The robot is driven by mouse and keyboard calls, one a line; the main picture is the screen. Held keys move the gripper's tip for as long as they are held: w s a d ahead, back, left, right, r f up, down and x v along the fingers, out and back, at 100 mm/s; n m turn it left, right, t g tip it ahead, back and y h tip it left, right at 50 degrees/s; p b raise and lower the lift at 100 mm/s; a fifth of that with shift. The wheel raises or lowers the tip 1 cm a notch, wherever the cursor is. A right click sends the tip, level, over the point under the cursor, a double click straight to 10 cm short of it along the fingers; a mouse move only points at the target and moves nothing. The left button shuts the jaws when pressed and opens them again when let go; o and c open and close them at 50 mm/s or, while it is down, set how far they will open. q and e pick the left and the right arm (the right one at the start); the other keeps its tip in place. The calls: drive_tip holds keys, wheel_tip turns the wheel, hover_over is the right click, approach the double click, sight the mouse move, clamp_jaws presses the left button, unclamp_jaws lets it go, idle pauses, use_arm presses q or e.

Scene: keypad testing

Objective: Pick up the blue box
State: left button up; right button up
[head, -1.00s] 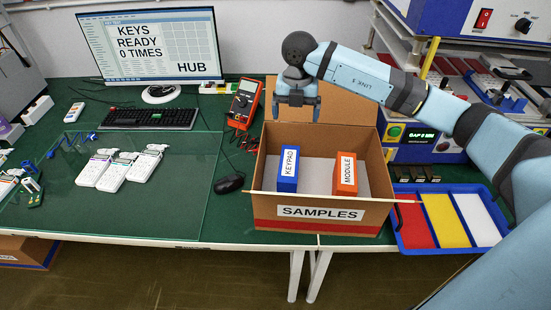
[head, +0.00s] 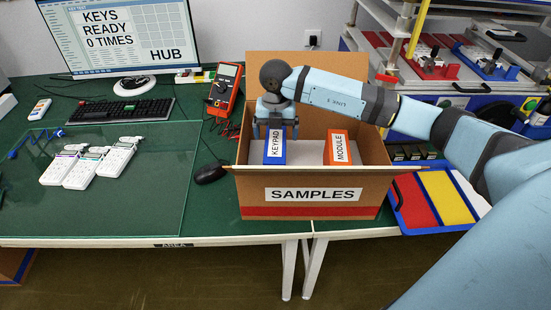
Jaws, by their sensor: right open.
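The blue box (head: 274,148), labelled KEYPAD, stands upright inside the open cardboard SAMPLES box (head: 315,212), on the left side. An orange box (head: 341,148), labelled MODULE, stands to its right. My right gripper (head: 275,135) points down at the top of the blue box, with a finger showing on each side of its upper end. The jaws are open, and whether they touch the blue box I cannot tell. My left gripper does not show.
A blue tray (head: 399,200) with red, yellow and white sections lies right of the carton. A black mouse (head: 210,172) and a red multimeter (head: 224,90) are to its left. Several white handsets (head: 87,172) lie on the mat. The carton's walls surround the blue box.

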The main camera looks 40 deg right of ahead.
sight(275, 143)
drive_tip(key=f, duration=0.7)
drive_tip(key=shift+w+d+f, duration=0.15)
drive_tip(key=shift+w+f, duration=0.15)
drive_tip(key=shift+f, duration=0.1)
drive_tip(key=c, duration=1)
drive_tip(key=shift+c, duration=0.7)
drive_tip(key=shift+r, duration=0.15)
